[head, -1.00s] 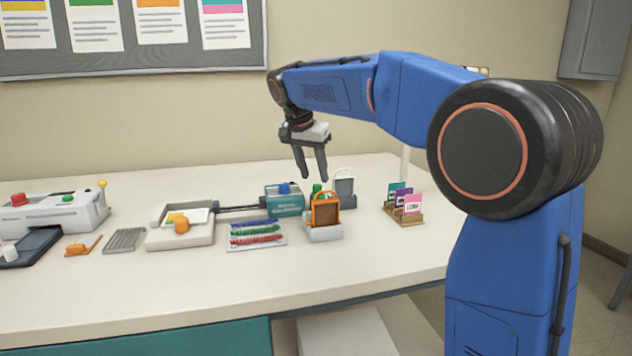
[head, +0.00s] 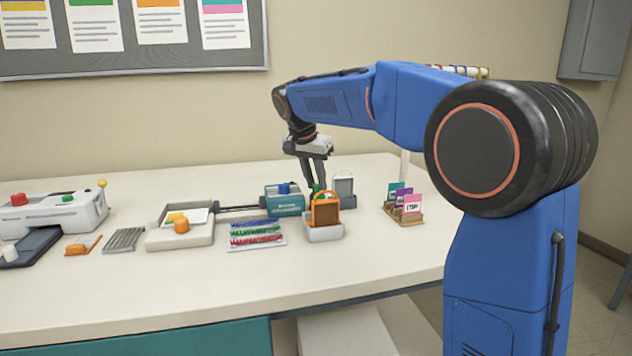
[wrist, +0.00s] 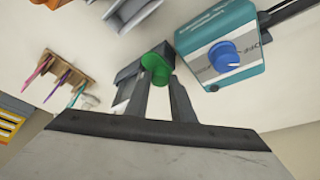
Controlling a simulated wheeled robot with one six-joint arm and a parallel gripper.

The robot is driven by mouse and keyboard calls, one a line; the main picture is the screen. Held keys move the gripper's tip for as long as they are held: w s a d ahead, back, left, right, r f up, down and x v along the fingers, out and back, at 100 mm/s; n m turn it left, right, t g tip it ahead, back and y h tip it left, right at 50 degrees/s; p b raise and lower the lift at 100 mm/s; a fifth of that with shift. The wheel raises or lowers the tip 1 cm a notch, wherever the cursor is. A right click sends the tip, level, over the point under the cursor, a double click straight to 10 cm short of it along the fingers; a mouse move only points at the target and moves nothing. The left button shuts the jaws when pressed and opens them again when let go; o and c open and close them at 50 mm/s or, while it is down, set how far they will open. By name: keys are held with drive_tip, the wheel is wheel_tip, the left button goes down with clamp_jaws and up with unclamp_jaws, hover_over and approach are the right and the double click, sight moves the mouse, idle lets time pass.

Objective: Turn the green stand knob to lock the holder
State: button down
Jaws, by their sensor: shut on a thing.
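The green stand knob (wrist: 156,66) sits between my gripper's fingertips (wrist: 160,85) in the wrist view, and the two fingers are shut on it. In the head view my gripper (head: 313,184) points down behind the orange-framed holder (head: 325,211), and only a sliver of green shows there. The holder stands upright in a pale grey base (head: 324,233). I cannot tell the knob's turn angle.
A teal box with a blue knob (head: 284,198) stands close on the left. A grey framed piece (head: 343,187) stands behind right. A wooden card rack (head: 404,215) is to the right, and a tray of coloured strips (head: 256,236) lies front left.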

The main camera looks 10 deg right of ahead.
drive_tip(key=n, duration=0.2)
drive_tip(key=n+y, duration=0.1)
drive_tip(key=n, duration=0.1)
drive_tip(key=shift+s+d+t+y, duration=0.1)
drive_tip(key=shift+d+t+y, duration=0.05)
drive_tip(key=shift+t+y, duration=0.2)
drive_tip(key=n, duration=0.2)
drive_tip(key=n+y, duration=0.1)
drive_tip(key=n, duration=0.2)
drive_tip(key=shift+d+t+y, duration=0.2)
drive_tip(key=shift+t+y, duration=0.05)
drive_tip(key=shift+t, duration=0.1)
drive_tip(key=n+y, duration=0.1)
drive_tip(key=n, duration=0.3)
drive_tip(key=shift+d+n+y, duration=0.1)
drive_tip(key=shift+n+y, duration=0.2)
drive_tip(key=shift+y, duration=0.1)
drive_tip(key=shift+d+n+g+y, duration=0.1)
drive_tip(key=shift+n+g+y, duration=0.25)
drive_tip(key=shift+n, duration=0.7)
drive_tip(key=shift+n+g+y, duration=0.35)
drive_tip(key=shift+n, duration=0.7)
drive_tip(key=c, duration=1.5)
unclamp_jaws()
drive_tip(key=shift+c, duration=0.2)
